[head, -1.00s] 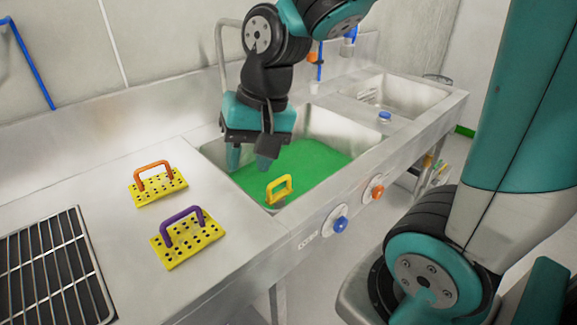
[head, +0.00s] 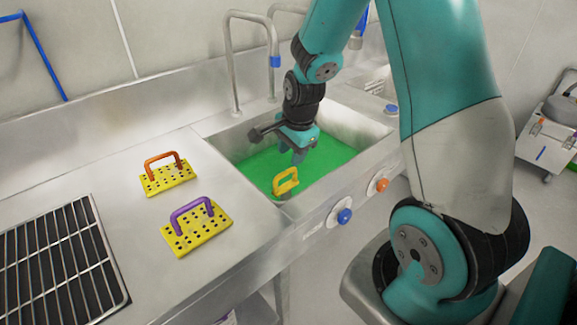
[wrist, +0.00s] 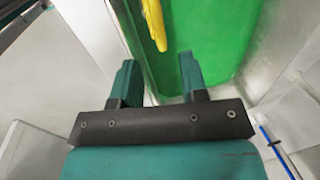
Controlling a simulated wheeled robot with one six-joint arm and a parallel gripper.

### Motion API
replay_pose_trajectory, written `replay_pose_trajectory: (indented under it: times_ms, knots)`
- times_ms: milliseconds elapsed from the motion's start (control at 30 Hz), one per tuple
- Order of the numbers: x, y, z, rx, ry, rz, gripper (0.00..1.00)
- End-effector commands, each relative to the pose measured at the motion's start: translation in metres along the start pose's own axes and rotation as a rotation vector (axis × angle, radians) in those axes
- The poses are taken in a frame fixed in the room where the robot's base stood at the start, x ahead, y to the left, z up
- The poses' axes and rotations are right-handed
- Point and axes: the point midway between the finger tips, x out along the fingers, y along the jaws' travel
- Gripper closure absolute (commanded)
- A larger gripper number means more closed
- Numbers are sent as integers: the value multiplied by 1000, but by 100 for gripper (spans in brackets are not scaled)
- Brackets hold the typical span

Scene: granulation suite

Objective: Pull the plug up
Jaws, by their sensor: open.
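The plug shows as a yellow handle (head: 286,182) standing out of green liquid (head: 258,168) in the near sink basin. Its lower part is hidden under the liquid. My gripper (head: 298,157) is over the basin, just behind and to the right of the handle in the head view. Its jaws are apart and empty. In the wrist view the yellow handle (wrist: 154,22) is ahead of my open gripper (wrist: 160,80), near the middle, not between the fingertips.
Two yellow perforated plates stand on the counter left of the basin, one with an orange handle (head: 163,160), one with a purple handle (head: 190,214). A dark grate (head: 60,262) lies further left. A tall faucet (head: 231,60) rises behind the basin. Blue (head: 345,216) and orange (head: 382,185) knobs are on the front.

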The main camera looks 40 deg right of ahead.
Motion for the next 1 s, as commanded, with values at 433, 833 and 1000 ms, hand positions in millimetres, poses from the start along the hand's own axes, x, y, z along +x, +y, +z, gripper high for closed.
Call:
replay_pose_trajectory:
  times_ms: [433,833,1000]
  knots:
    - [58,0,0,-1,0,0,60]
    - [59,0,0,-2,0,-1,87]
    - [58,0,0,-2,0,-1,100]
